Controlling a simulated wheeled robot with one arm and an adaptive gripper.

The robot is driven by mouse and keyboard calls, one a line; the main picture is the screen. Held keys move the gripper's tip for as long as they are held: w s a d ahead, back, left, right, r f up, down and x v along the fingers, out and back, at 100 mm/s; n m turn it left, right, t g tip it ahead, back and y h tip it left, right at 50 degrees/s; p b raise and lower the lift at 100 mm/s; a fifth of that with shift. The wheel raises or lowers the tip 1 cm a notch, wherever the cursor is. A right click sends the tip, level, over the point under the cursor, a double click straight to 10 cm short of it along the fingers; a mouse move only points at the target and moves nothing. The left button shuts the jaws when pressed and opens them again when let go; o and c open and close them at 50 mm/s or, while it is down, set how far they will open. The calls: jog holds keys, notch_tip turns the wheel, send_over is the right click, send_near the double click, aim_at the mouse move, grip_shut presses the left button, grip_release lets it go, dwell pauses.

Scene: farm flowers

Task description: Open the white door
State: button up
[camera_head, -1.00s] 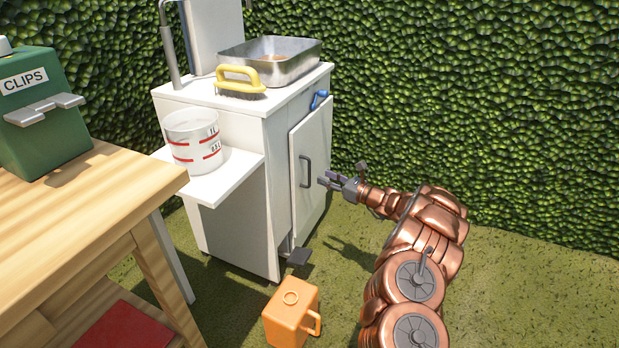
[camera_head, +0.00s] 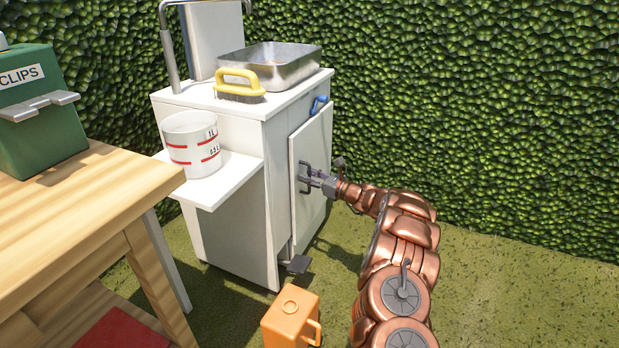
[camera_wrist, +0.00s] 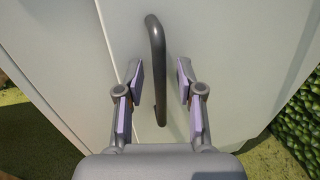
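The door fills much of the wrist view (camera_wrist: 225,60). Its grey bar handle (camera_wrist: 156,55) runs upright there, between my two open fingers. My gripper (camera_wrist: 160,80) has its purple pads apart on either side of the handle, with gaps showing. In the head view my gripper (camera_head: 310,178) is at the handle and covers much of it.
A blue clip (camera_head: 318,105) sits at the door's top edge. A dark pedal (camera_head: 298,265) sticks out at the cabinet's base. An orange can (camera_head: 291,315) stands on the grass in front. A wooden table (camera_head: 85,205) is at the left. Grass right of my arm is clear.

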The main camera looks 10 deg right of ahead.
grip_shut()
dwell(0.3)
dwell(0.3)
